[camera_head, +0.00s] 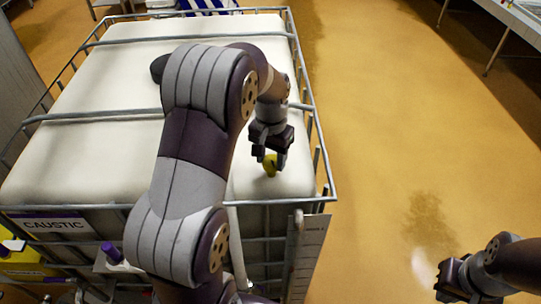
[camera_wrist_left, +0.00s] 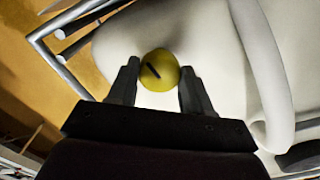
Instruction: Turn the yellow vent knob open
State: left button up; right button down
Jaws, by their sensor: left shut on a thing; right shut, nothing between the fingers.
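The yellow vent knob (camera_head: 270,164) is a small round knob on the top of the white tank (camera_head: 100,172), near its right front corner. In the left wrist view the knob (camera_wrist_left: 158,72) shows a dark line slanting across its face. My left gripper (camera_head: 268,158) reaches down over the knob from above. In the left wrist view its two fingers (camera_wrist_left: 158,85) stand on either side of the knob, shut on it. The knob's base is hidden. My right gripper (camera_head: 452,280) is shut and empty, low at the right, above the floor and away from the tank.
A grey metal cage (camera_head: 318,150) surrounds the tank, with bars crossing its top. A "CAUSTIC" label (camera_head: 50,224) is on its front. A purple-capped bottle (camera_head: 112,254) and a yellow container (camera_head: 22,262) stand at the lower left. The brown floor (camera_head: 400,110) at the right is clear.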

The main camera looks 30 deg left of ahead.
pick_arm(q)
jog(key=n, duration=0.3)
jog(key=shift+n, duration=0.4)
jog(key=n, duration=0.3)
jog(key=shift+w+n+p, duration=0.1)
jog(key=shift+n+p, duration=0.2)
jog(key=shift+p, duration=0.05)
jog(key=n, duration=0.4)
jog(key=shift+n+p, duration=0.3)
jog(key=shift+n, duration=1.6)
jog(key=o, duration=1)
jog(key=shift+o, duration=0.2)
jog(key=shift+a, duration=0.15)
